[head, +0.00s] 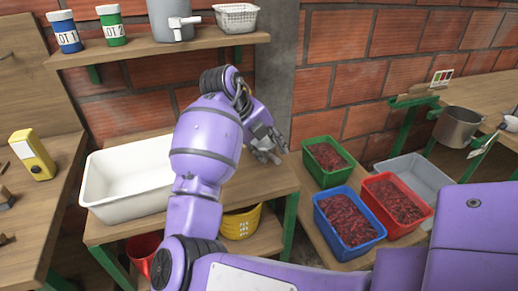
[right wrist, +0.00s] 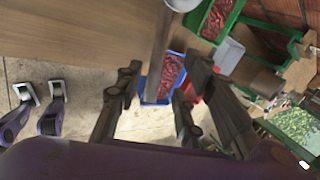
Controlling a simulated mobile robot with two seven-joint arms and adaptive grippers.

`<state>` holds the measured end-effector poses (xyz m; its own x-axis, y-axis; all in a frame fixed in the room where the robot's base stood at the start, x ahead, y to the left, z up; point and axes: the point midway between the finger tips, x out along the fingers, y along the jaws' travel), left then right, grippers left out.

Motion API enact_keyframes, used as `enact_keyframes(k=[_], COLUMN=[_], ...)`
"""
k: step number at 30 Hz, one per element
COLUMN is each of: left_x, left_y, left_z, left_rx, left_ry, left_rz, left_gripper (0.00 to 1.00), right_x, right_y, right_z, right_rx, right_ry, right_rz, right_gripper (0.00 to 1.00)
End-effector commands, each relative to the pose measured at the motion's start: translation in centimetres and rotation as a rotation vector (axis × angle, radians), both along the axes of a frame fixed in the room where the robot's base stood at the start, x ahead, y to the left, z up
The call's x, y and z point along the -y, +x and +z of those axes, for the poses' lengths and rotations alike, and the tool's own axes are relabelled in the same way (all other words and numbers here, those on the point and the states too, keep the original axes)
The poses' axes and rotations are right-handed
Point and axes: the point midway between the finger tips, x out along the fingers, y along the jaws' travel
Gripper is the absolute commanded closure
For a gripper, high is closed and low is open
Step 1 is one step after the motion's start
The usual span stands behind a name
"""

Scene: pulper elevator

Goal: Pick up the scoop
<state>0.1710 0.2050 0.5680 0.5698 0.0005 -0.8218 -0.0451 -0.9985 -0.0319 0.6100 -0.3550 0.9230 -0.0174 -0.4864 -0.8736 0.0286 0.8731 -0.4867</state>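The scoop (right wrist: 161,45) shows in the right wrist view as a grey metal handle, with a rounded metal part at the top edge. Its handle runs down between the spread fingers of my right gripper (right wrist: 164,76), with visible gaps on both sides. In the head view my right gripper (head: 266,146) is low over the right part of the middle wooden table (head: 262,184). There the arm and fingers hide most of the scoop. My left gripper cannot be made out in either view.
A white tub (head: 103,190) stands left of my right arm. Green (head: 336,178), blue (head: 354,238) and red (head: 412,226) crates of red cherries stand to the right, with a grey crate (head: 430,170) behind. A shelf (head: 160,45) with cups and containers hangs above.

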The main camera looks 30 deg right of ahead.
Motion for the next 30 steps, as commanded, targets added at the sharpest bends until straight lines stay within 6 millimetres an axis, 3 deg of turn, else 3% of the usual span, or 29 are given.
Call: enact_keyframes(k=[9, 17, 25, 30], left_x=[0.2, 0.3, 0.2, 0.1], left_y=[1.2, 1.9, 1.4, 0.9], left_z=[0.7, 0.9, 0.8, 0.6], left_rx=[0.024, 0.037, 0.029, 0.020], left_ry=[-0.003, -0.005, -0.003, -0.003], left_rz=[-0.003, -0.006, -0.003, -0.002], left_gripper=[0.60, 0.60, 0.60, 0.60], right_x=[1.6, 1.8, 1.8, 1.8], right_y=[-0.2, -0.2, -0.2, -0.2], right_z=[-4.0, -4.4, -4.4, -4.4], right_rx=[-0.002, 0.000, -0.001, -0.001], right_ry=[0.000, 0.000, 0.000, 0.001], right_rz=[0.002, 0.002, 0.003, 0.003], right_gripper=[0.64, 0.64, 1.00, 1.00])
